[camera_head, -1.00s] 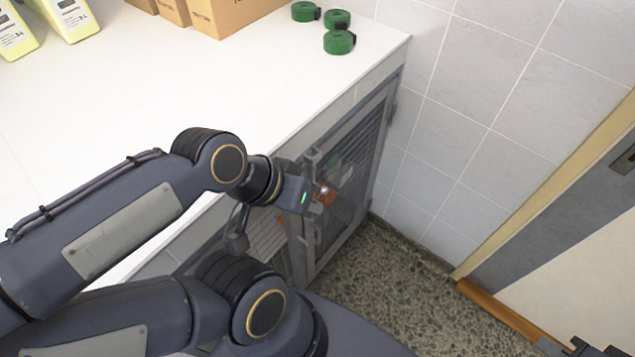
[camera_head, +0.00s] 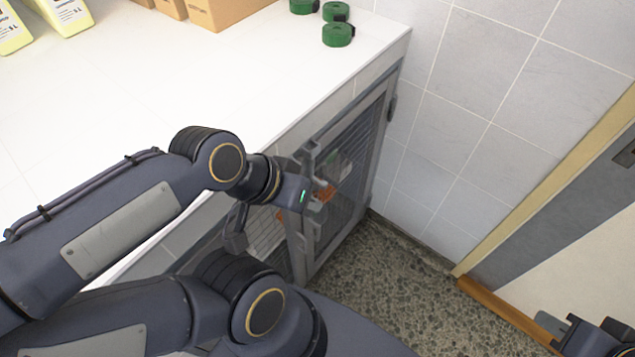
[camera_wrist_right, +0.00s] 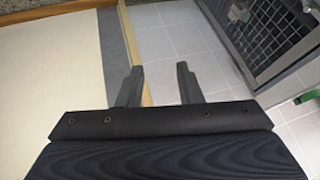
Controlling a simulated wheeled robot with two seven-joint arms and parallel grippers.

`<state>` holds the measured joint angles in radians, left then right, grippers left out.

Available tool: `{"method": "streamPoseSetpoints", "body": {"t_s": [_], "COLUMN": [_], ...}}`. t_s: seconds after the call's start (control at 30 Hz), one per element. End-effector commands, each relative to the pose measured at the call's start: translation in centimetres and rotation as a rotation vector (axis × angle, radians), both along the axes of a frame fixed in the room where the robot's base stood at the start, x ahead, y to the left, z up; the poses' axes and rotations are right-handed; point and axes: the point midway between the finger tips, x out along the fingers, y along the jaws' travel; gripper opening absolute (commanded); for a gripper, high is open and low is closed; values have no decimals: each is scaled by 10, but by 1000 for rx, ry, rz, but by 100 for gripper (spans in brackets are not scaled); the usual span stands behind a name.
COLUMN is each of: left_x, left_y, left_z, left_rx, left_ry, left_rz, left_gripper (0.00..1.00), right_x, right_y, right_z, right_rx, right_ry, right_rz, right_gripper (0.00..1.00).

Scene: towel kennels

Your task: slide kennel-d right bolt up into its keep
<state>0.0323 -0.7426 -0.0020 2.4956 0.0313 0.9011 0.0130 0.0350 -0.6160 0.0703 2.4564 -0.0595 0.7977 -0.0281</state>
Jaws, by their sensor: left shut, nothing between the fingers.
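A grey-framed kennel door (camera_head: 347,160) with dark mesh is under the right end of the white counter. Orange and pale shapes show behind its mesh. A grey bracket-like part stands at the door's upper left corner; I cannot tell whether it is the right bolt or its keep. No kennel letter is readable. My left gripper (camera_head: 314,200) is shut and empty, close against the left side of this door; its housing mostly hides the fingertips, so contact is unclear. My right gripper (camera_head: 592,330) is at the lower right, away from the kennels. In the right wrist view (camera_wrist_right: 155,82) it is open and empty.
A tiled wall (camera_head: 470,110) closes the right side. Speckled floor (camera_head: 385,275) is free before the wooden-framed door (camera_head: 550,180).

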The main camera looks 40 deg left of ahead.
Motion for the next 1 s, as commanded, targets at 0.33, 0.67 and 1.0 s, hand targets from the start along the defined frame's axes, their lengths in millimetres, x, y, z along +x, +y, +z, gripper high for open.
{"method": "streamPoseSetpoints", "body": {"t_s": [0.33, 0.67, 1.0], "left_x": [0, 0, 0], "left_y": [0, 0, 0], "left_z": [-110, -196, -226], "left_rx": [0, 0, 0], "left_ry": [1, 1, 1], "left_rz": [0, 0, 0], "left_gripper": [0, 0, 0], "right_x": [138, 138, 99], "right_y": [116, 335, 406], "right_z": [-115, -181, -163], "right_rx": [-364, -68, 233], "right_ry": [-381, -1025, -1410], "right_rz": [749, 1343, 1396], "right_gripper": [40, 40, 40]}}
